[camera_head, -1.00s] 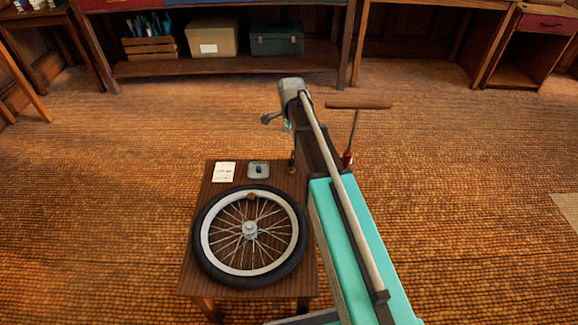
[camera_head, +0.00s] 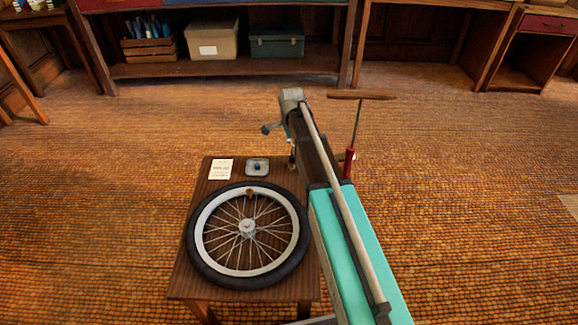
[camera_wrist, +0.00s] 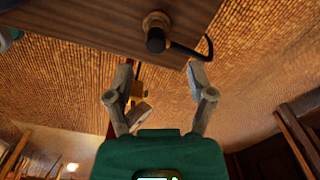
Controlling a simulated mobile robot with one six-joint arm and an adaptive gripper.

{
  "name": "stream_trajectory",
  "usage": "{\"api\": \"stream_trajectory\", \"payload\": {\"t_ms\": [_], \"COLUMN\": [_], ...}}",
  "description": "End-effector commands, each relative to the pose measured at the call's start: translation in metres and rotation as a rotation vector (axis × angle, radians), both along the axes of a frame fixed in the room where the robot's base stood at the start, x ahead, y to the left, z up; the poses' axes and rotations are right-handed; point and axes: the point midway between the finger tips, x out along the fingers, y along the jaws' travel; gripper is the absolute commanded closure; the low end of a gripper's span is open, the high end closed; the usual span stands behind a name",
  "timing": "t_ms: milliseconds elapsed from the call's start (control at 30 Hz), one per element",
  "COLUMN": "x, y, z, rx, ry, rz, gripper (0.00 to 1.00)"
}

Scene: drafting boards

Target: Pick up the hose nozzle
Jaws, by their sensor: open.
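The hose nozzle (camera_wrist: 156,36) is a black cylinder with a brass collar in the wrist view, at the edge of a wooden table. A black hose curves away from it to the right. In the head view a small brass and black part of it (camera_head: 292,164) shows beside my arm at the table's right edge; my arm hides the rest. My gripper (camera_wrist: 160,67) is open in the wrist view, with one finger on each side below the nozzle. Nothing is held between the fingers, and they look apart from the nozzle.
A spoked wheel (camera_head: 247,272) lies on the small table (camera_head: 185,272). A white card (camera_head: 220,169) and a small dish (camera_head: 257,167) lie behind it. A pump with a wooden T-handle (camera_head: 361,96) and red body stands right of my arm. Open floor surrounds the table.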

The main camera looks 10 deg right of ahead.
Motion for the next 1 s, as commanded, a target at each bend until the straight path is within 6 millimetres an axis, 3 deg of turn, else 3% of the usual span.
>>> {"api": "stream_trajectory", "payload": {"t_ms": [667, 1000], "x": [0.0, -0.002], "y": [-0.001, -0.003], "z": [-0.01, -0.033], "rx": [0.0, 0.0], "ry": [0.0, 0.0], "rz": [-0.001, -0.001], "gripper": [0.31, 0.31]}}
